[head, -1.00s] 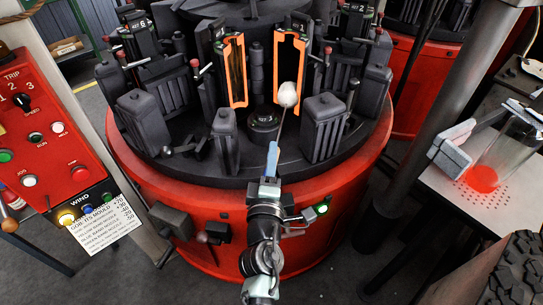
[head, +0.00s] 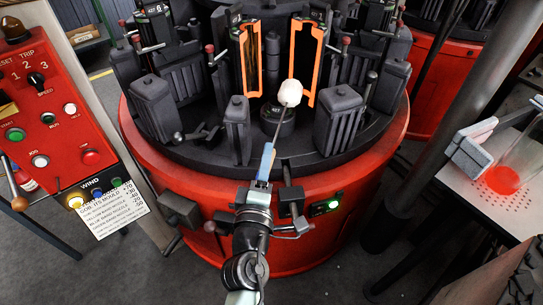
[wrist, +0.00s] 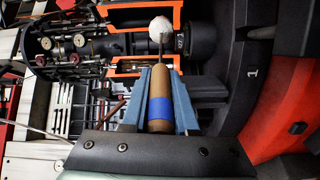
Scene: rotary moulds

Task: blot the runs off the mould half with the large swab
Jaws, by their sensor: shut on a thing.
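The large swab has a round white head (head: 290,92) on a thin dark shaft, and my gripper (head: 264,172) is shut on its handle. In the wrist view the tan handle (wrist: 161,83) with a blue band sits between the two blue-grey fingers of my gripper (wrist: 160,98). An open mould stands on the machine as two orange-edged halves, a left mould half (head: 244,65) and a right mould half (head: 319,68). The swab head overlaps the lower left of the right half in the head view; I cannot tell whether they touch. No runs can be made out.
Dark mould blocks (head: 338,120) and levers with red knobs ring the round table of the red machine (head: 350,165). A red control panel (head: 55,110) stands at left. At right a bench (head: 480,205) holds a glass cylinder with a glowing red bottom.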

